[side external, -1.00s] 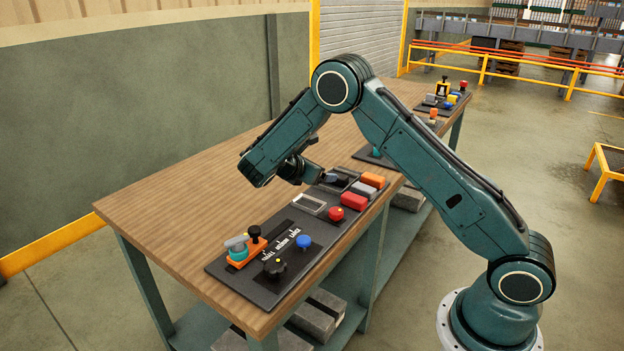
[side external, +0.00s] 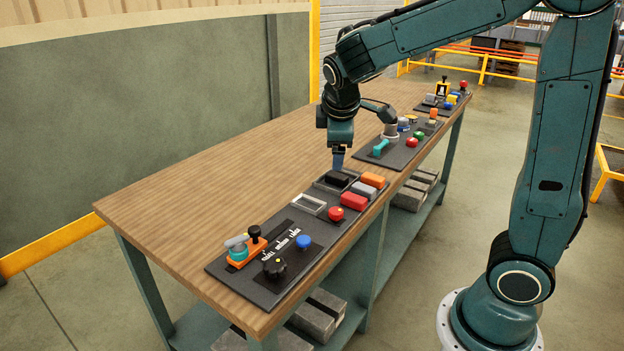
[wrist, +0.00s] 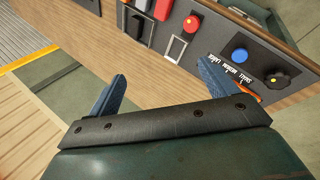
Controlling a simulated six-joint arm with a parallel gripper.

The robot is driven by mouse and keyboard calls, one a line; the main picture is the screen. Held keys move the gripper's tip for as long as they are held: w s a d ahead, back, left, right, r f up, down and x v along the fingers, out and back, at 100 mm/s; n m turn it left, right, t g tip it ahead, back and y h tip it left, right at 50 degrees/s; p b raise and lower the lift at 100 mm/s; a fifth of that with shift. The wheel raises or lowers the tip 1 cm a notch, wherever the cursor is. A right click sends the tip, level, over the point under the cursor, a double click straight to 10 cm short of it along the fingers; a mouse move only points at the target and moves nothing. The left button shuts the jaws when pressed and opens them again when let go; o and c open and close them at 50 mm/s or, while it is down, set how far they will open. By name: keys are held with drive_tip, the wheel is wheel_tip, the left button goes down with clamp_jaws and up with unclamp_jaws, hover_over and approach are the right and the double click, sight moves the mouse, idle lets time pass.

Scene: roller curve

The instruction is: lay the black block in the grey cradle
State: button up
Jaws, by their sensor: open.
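The black block (side external: 338,179) lies in a dark-rimmed rectangular tray on the near panel. It also shows in the wrist view (wrist: 133,24), near the top edge. The grey cradle, which I take to be the light grey rectangular frame (side external: 308,204), is beside that tray and looks empty. It shows in the wrist view (wrist: 182,46) too. My gripper (side external: 338,165) points down just above the black block. In the wrist view its blue fingers (wrist: 162,72) are spread apart with nothing between them. From the side, I cannot tell whether a finger touches the block.
A red block (side external: 354,201), a grey block (side external: 373,181), an orange block (side external: 373,178) and a red button (side external: 335,213) are close by. A blue knob (side external: 304,242) and black dial (side external: 275,267) are nearer. The wooden tabletop (side external: 220,190) left of the panels is clear.

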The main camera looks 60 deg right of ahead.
drive_tip(key=s+a+m+y, duration=0.1)
drive_tip(key=s+a+m, duration=0.1)
drive_tip(key=s, duration=0.4)
drive_tip(key=s+a+r+m+t+y, duration=0.1)
drive_tip(key=s+a+m+y, duration=0.1)
drive_tip(key=s+a, duration=0.3)
drive_tip(key=s+a+r+m+t+y, duration=0.1)
drive_tip(key=s+a+m+y, duration=0.1)
drive_tip(key=s, duration=0.7)
drive_tip(key=shift+a+r+m, duration=0.2)
drive_tip(key=shift+a+m, duration=0.1)
drive_tip(key=shift+a, duration=0.6)
